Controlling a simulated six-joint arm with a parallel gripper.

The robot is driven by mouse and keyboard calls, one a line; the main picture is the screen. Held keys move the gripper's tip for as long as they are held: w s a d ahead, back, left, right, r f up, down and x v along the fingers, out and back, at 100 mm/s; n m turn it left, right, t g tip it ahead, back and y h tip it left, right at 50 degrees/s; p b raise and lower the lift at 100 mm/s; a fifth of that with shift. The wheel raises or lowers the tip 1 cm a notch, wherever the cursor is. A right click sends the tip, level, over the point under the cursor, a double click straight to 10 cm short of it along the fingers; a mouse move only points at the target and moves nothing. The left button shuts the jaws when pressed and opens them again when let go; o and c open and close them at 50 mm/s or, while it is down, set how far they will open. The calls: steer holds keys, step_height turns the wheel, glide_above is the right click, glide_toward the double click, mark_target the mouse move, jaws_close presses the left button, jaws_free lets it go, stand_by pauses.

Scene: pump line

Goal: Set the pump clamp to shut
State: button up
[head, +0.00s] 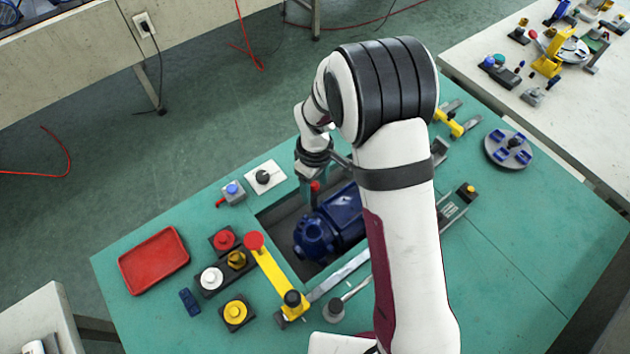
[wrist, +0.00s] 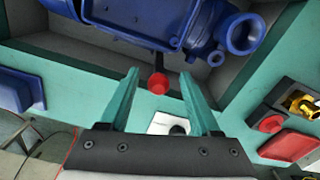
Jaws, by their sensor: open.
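The blue pump (head: 330,225) lies in a recess in the green bench; in the wrist view the pump (wrist: 130,22) fills the top. A dark lever with a red knob (wrist: 158,84), seemingly the pump clamp, stands beside the pump at the recess edge. The red knob (head: 315,186) also shows in the head view, close to my gripper (head: 309,190). In the wrist view, my gripper (wrist: 161,74) is open, and the knob appears between its fingertips, with no clear contact. The clamp's base and jaw are largely hidden.
Near the recess are a white plate with a black knob (head: 264,177), a blue button box (head: 232,191), a yellow lever with a red ball (head: 268,270) and several round buttons. A red tray (head: 154,260) lies left. The bench front right is clear.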

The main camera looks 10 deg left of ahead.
step_height(320, 180, up, 16)
steer(key=shift+f, duration=0.1)
stand_by(0.4)
steer(key=s+d+r+m, duration=0.5)
steer(key=s+d+m, duration=0.2)
steer(key=s+d, duration=0.15)
steer(key=s+d+m+y, duration=0.1)
steer(key=s+d+m, duration=0.1)
steer(key=s+m, duration=0.3)
steer(key=s+d+f+m, duration=0.1)
steer(key=s+m, duration=0.4)
steer(key=s, duration=0.5)
steer(key=shift+d+m+y, duration=0.3)
steer(key=shift+d+y, duration=0.1)
steer(key=shift+o, duration=0.2)
steer(key=shift+f, duration=0.1)
